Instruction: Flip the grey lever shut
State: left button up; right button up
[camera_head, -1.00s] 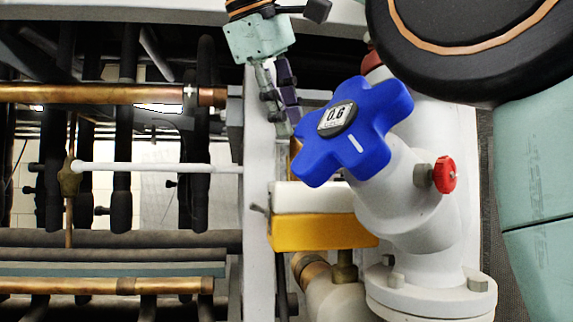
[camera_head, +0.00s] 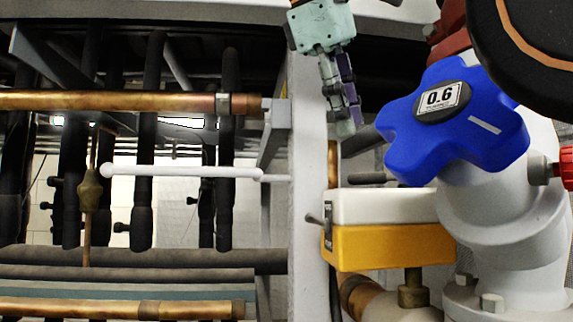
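A small grey lever (camera_head: 315,219) sticks out to the left from the side of a white-and-yellow box (camera_head: 390,247). A long pale rod with a rounded end (camera_head: 185,172) lies level further left. My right gripper (camera_head: 346,122) hangs above the box, its fingers pointing down beside the pale upright post. Its fingertips look close together with nothing between them. It is apart from the small lever. My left gripper is not in view.
A blue handwheel (camera_head: 455,125) marked 0.6 sits on a thick white valve body (camera_head: 510,220) at the right, with a red knob (camera_head: 566,168) beside it. The pale post (camera_head: 307,150) stands left of the box. Copper pipes (camera_head: 110,102) and dark pipes fill the left.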

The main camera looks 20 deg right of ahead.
aim_at(366, 176)
jog(key=shift+f, duration=0.4)
jog(key=b+x, duration=0.2)
jog(key=x, duration=0.1)
jog(key=shift+s+d+f+b, duration=0.15)
jog(key=shift+s+f+b, duration=0.1)
jog(key=shift+s+b, duration=0.1)
jog(key=w+d+f, duration=0.1)
jog(key=w+f+b, duration=0.1)
jog(key=shift+d+f, duration=0.35)
jog(key=shift+d, duration=0.05)
jog(key=shift+s+a+r, duration=0.15)
jog(key=shift+s, duration=0.2)
jog(key=shift+w, duration=0.15)
jog(key=c, duration=0.4)
grip_shut()
